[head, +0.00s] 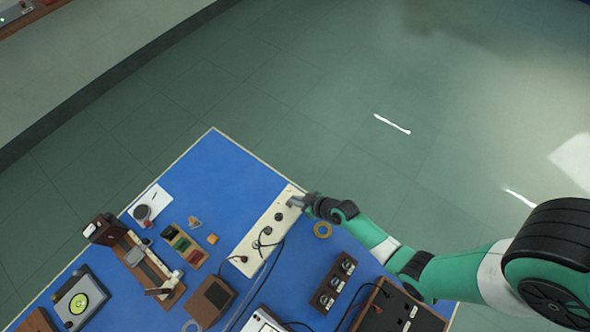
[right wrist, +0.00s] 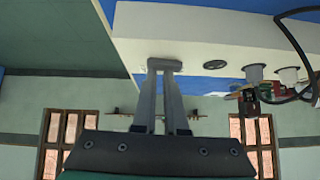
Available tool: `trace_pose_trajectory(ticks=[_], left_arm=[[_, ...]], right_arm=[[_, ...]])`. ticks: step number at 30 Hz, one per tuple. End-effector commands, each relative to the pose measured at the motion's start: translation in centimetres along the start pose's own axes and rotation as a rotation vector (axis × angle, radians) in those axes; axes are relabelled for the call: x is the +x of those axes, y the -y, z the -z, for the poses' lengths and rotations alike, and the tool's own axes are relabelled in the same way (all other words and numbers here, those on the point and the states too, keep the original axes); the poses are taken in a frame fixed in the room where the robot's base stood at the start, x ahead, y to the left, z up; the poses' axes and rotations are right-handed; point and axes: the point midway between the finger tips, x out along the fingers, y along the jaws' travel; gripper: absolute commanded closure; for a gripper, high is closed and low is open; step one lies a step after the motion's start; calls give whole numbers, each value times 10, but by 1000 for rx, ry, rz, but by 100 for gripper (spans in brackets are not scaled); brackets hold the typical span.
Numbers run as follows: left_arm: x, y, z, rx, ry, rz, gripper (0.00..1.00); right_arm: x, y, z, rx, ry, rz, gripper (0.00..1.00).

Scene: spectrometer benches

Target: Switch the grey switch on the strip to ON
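The cream power strip (head: 250,245) lies on the blue bench top, with sockets and dark plugs along it. My right gripper (head: 294,201) is at the strip's far upper end, its fingers over or against that end. Whether the fingertips touch the strip cannot be told. My left gripper is not in view.
Black cables run from the plugs (right wrist: 254,74). A dark block with knobs (head: 333,283) and a brown box (head: 211,300) stand nearer. The bench's far corner is clear.

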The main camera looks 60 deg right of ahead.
Motion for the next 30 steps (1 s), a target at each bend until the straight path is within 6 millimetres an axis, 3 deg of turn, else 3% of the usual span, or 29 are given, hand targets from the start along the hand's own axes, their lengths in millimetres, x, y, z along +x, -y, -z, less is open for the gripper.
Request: trace_pose_trajectory(ticks=[1,5,11,21,30], left_arm=[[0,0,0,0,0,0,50],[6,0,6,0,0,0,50],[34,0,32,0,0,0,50],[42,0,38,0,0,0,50],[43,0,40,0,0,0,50]], right_arm=[[1,0,-8,0,18,1,100],[-6,1,-1,-1,17,3,100],[-34,5,34,-7,7,7,100],[-106,3,30,-4,1,5,100],[-127,2,30,-6,0,7,100]])
